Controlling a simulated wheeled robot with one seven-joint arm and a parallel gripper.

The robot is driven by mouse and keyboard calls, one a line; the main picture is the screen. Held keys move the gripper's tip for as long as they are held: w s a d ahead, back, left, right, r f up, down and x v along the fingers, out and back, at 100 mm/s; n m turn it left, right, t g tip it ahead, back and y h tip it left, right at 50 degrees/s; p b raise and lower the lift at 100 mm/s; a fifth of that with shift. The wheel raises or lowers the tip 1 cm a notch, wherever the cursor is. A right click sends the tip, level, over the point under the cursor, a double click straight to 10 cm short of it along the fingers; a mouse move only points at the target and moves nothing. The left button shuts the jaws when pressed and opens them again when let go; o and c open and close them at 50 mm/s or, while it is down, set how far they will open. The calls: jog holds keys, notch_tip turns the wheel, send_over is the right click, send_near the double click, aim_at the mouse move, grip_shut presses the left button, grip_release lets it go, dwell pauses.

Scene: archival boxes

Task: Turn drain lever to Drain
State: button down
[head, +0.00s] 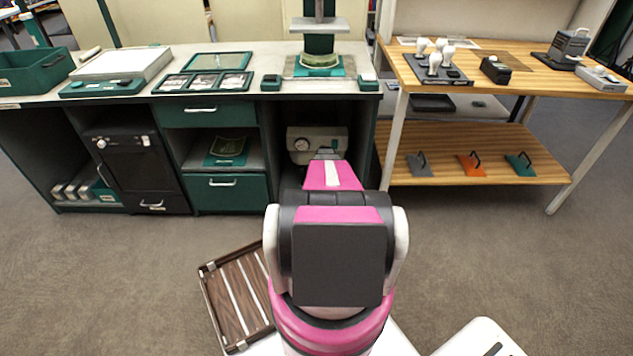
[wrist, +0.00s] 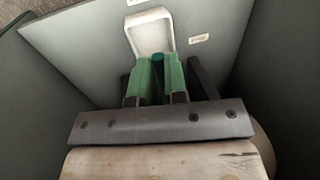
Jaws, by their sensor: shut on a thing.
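A pale squared loop (wrist: 150,20) stands just beyond the fingertips against a grey panel (wrist: 85,50). A small white label (wrist: 198,40) is on that panel to the right, too small to read. In the head view a beige unit with a round gauge (head: 303,144) sits in the bench's open bay, and my arm hides the gripper.
Dark grey walls (wrist: 285,75) stand close on both sides of my gripper. Green drawers (head: 224,190) are left of the bay. A wooden shelf table (head: 480,162) stands to the right. A brown slatted rack (head: 237,300) is near my base at the left.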

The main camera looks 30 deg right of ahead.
jog(key=shift+d, duration=0.1)
dwell(0.3)
jog(key=c, duration=1.1)
grip_release()
jog(key=shift+c, duration=0.2)
jog(key=v, duration=1)
jog(key=shift+r, duration=0.4)
jog(key=s+a+r+n, duration=0.2)
jog(key=a+r, duration=0.4)
jog(key=a, duration=0.6)
jog(key=s+a+r+n, duration=0.1)
jog(key=s+a+r, duration=0.35)
jog(key=a, duration=0.75)
jog(key=s+a+r+n, duration=0.1)
jog(key=s+a+r, duration=0.2)
jog(key=a, duration=0.3)
jog(key=s+a+r+n+h, duration=0.1)
jog(key=s+a+r, duration=0.3)
jog(key=a+r, duration=0.1)
jog(key=s+a+r+n+g+h, duration=0.1)
jog(key=s+a+r, duration=0.2)
jog(key=a, duration=0.4)
jog(key=shift+s+a+r, duration=0.2)
jog(key=shift+r, duration=0.2)
